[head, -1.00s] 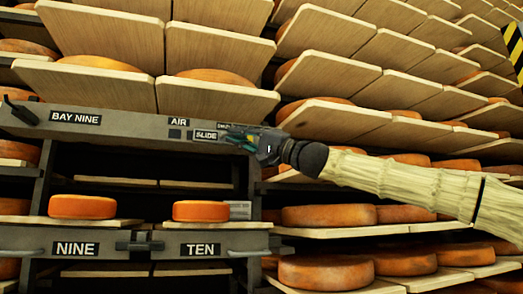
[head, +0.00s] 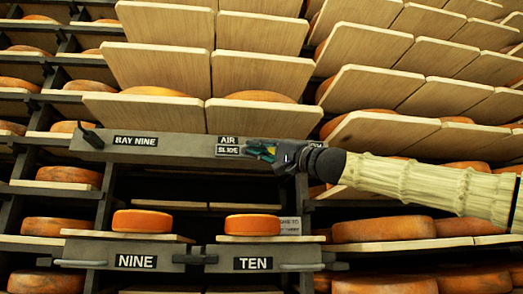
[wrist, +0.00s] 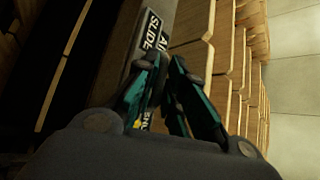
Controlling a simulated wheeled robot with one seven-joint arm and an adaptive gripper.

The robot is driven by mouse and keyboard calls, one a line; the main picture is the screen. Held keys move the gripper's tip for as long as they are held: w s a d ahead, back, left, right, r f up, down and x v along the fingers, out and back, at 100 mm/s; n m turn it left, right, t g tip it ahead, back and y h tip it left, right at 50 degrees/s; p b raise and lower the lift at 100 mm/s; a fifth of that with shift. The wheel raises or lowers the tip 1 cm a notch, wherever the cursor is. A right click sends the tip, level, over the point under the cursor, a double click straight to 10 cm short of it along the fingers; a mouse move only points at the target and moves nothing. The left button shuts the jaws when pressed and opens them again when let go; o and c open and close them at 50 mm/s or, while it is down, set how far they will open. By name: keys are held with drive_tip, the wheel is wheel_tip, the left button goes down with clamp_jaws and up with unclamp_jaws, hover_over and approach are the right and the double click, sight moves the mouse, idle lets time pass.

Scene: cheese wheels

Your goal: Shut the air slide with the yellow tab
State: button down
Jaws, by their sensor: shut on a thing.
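The air slide is on the grey beam (head: 186,147) marked BAY NINE, beside the AIR SLIDE labels (head: 228,146). My gripper (head: 260,150) is at the beam just right of these labels, with its fingers pointing left. Its teal fingers also show in the wrist view (wrist: 166,66), close together, with the AIR SLIDE label (wrist: 150,32) just beyond them. The fingers are shut on the tab, which they mostly hide. A small yellow patch (wrist: 139,125) shows beside the left finger. Part of another label shows below it, not fully readable.
Wooden boards with cheese wheels rise above the beam. Below it, orange wheels (head: 142,221) (head: 253,225) sit over the drawers marked NINE (head: 136,261) and TEN (head: 252,263). A dark handle (head: 90,134) sticks up at the beam's left end. More racks flank the bay.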

drive_tip(key=shift+s+r, duration=0.1)
drive_tip(key=shift+r, duration=0.1)
drive_tip(key=c, duration=1.8)
unclamp_jaws()
drive_tip(key=shift+o, duration=1.4)
drive_tip(key=shift+a, duration=0.25)
drive_tip(key=shift+d+f, duration=0.15)
drive_tip(key=shift+d, duration=0.05)
drive_tip(key=v, duration=1.1)
drive_tip(key=shift+s+d, duration=0.25)
drive_tip(key=shift+f, duration=0.1)
drive_tip(key=shift+a, duration=0.1)
